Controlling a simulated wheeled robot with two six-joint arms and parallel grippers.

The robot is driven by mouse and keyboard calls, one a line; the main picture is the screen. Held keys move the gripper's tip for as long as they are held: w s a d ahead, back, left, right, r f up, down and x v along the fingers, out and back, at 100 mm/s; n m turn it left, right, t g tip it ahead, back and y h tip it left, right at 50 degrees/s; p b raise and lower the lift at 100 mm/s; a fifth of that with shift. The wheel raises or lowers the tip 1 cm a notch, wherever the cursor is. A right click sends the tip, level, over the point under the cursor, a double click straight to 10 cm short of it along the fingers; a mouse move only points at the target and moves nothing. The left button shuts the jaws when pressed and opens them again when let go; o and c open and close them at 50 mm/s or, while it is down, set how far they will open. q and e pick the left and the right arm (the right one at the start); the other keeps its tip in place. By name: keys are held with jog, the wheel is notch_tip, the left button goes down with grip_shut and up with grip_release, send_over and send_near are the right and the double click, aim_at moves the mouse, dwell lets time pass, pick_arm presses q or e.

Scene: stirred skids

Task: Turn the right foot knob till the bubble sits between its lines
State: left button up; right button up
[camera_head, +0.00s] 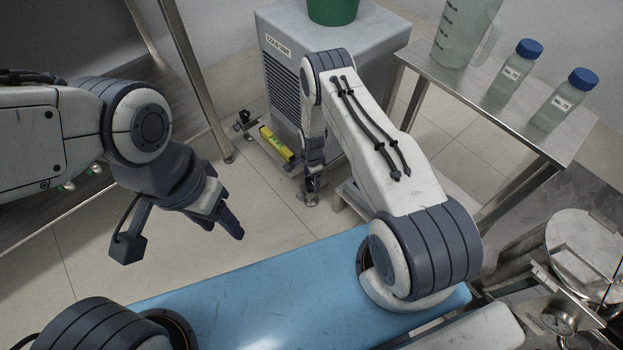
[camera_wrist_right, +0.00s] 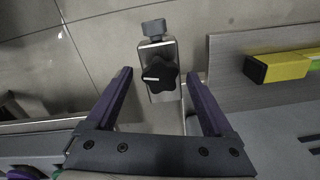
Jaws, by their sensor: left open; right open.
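The right foot knob (camera_wrist_right: 160,75) is a black lobed knob with a white mark, on a metal bracket. In the right wrist view it shows between the fingertips of my right gripper (camera_wrist_right: 158,77), which is open; whether the fingers are level with it or above it I cannot tell. In the head view my right gripper (camera_head: 314,174) points down at the right foot, partly hiding it. The yellow level (camera_head: 277,144) lies on the skid beside the cabinet, and its end shows in the wrist view (camera_wrist_right: 283,67). Its bubble is too small to read. My left gripper (camera_head: 230,220) is open and empty.
A grey cold unit (camera_head: 280,78) stands on the skid with a green bucket (camera_head: 333,8) on top. Another foot knob (camera_head: 243,118) is at the skid's left corner. A steel table (camera_head: 470,97) with bottles stands right. Tiled floor is clear left of the skid.

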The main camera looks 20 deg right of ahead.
notch_tip(320, 180, up, 10)
jog(key=p, duration=0.4)
jog(key=shift+r, duration=0.15)
notch_tip(320, 180, up, 12)
jog(key=n, duration=0.5)
send_over(311, 181)
jog(key=a, duration=0.6)
jog(key=s+a+r+n, duration=0.2)
jog(key=a+r+n, duration=0.15)
jog(key=r, duration=0.25)
jog(key=s+a+r+n, duration=0.2)
jog(key=s+a+r, duration=0.15)
jog(key=r, duration=0.35)
jog(key=s+a+r+n, duration=0.1)
jog(key=s+r+n, duration=0.4)
jog(key=s, duration=0.3)
jog(key=s+r+n+y, duration=0.1)
jog(key=s+r+n, duration=0.35)
jog(key=s, duration=0.35)
jog(key=s+a+r+n, duration=0.1)
jog(key=s+r+n, duration=0.4)
jog(key=s, duration=0.3)
notch_tip(311, 181, up, 36)
jog(key=p, duration=3.6)
jog(key=shift+w+a+m, duration=0.15)
jog(key=shift+w+m, duration=0.15)
jog(key=shift+m, duration=0.1)
